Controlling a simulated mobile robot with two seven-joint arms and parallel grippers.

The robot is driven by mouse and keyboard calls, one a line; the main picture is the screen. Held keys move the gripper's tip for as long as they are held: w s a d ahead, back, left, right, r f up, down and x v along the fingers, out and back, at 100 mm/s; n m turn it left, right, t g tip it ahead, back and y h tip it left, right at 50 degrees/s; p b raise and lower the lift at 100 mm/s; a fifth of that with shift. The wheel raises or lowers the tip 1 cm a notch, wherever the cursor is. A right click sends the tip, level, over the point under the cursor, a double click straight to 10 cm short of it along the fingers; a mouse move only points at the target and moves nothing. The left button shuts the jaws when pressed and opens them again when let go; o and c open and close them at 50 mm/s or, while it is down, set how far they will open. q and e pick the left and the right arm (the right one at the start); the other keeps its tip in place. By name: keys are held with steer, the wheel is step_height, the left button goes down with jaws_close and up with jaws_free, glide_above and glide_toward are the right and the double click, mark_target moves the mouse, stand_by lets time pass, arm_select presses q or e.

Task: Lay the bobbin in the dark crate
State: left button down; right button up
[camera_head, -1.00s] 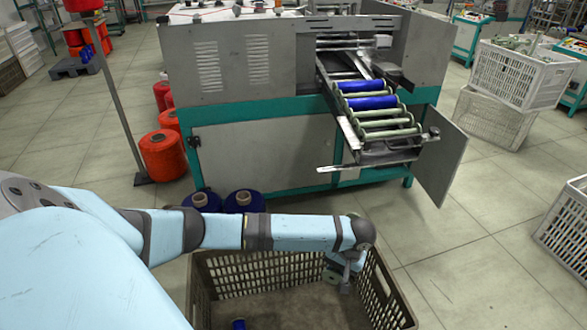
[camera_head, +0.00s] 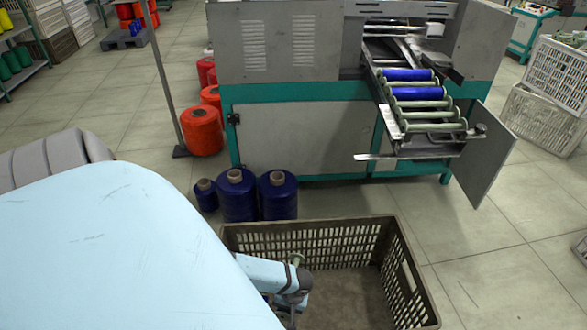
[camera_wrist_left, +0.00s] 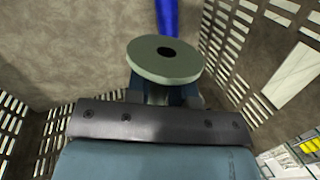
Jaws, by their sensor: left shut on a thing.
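The dark crate (camera_head: 316,228) is at the lower middle of the head view, its open top facing up. My left gripper (camera_wrist_left: 166,98) is shut on a bobbin, whose pale green round flange (camera_wrist_left: 165,58) with a dark centre hole faces the wrist camera. My arm hides the gripper's fingers there. A blue strip (camera_wrist_left: 168,14) shows beyond the flange; I cannot tell whether it belongs to the held bobbin.
The winding machine (camera_head: 295,130) stands behind the crate, with blue and green bobbins on its sloping rack (camera_head: 416,92). Dark blue cones (camera_head: 237,195) stand just behind the crate's left rear. An open machine door (camera_head: 480,150) sticks out at right.

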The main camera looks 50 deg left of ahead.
arm_select(q)
step_height(320, 180, down, 19)
steer(key=b, duration=1)
steer(key=shift+f+b, duration=0.35)
step_height(320, 180, down, 4)
steer(key=b, duration=0.2)
steer(key=shift+r+b, duration=0.2)
steer(key=shift+b, duration=0.15)
steer(key=shift+f, duration=0.3)
steer(key=shift+r, duration=0.15)
steer(key=c, duration=1)
jaws_free()
arm_select(e)
step_height(320, 180, down, 7)
steer(key=w+n+y, duration=0.1)
steer(key=w+n, duration=0.2)
steer(key=n, duration=0.2)
steer(key=shift+d+g+y, duration=0.15)
steer(key=shift+g+y, duration=0.15)
steer(key=shift+g, duration=0.1)
